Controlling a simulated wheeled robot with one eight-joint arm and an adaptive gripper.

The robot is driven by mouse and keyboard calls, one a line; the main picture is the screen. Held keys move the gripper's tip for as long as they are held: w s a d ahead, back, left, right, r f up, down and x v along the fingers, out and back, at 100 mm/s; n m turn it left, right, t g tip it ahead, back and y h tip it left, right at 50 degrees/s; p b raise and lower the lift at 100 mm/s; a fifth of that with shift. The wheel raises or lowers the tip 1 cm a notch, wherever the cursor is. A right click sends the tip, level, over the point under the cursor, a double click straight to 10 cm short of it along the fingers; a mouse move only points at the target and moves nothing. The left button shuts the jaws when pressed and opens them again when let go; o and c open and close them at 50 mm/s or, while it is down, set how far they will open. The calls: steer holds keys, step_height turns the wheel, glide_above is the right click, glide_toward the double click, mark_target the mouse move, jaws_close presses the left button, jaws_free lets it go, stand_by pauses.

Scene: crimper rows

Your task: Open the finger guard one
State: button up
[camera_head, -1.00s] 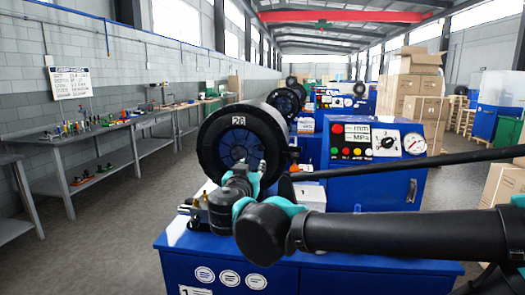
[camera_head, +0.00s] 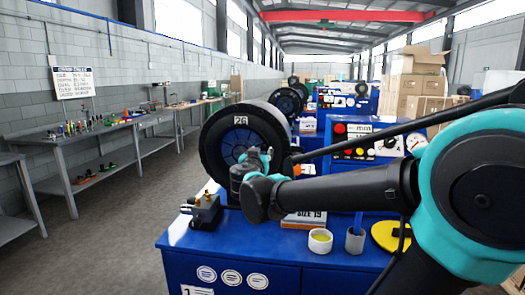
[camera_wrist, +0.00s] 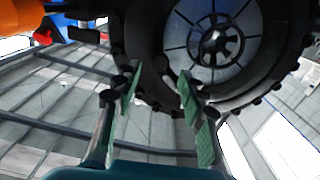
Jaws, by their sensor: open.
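The near crimper's round black head (camera_head: 213,139), marked 26, stands on a blue cabinet (camera_head: 228,273). A spoked round guard (camera_head: 232,147) covers its opening and looks closed. In the wrist view the guard (camera_wrist: 180,45) shows dark spokes and a central hub inside the black ring (camera_wrist: 272,90). My gripper (camera_head: 258,160) is in front of the right part of the head, and my arm hides the lower right of it.
On the cabinet are a small black device (camera_head: 203,209), a white cup with yellow contents (camera_head: 320,240), a grey cup (camera_head: 355,240) and a yellow disc (camera_head: 389,236). A blue control panel (camera_head: 347,158) stands behind. A workbench (camera_head: 110,132) lines the left wall; the aisle floor is free.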

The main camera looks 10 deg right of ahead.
mark_target(263, 148)
steer(key=shift+x, duration=1.85)
steer(key=shift+c, duration=0.2)
jaws_close()
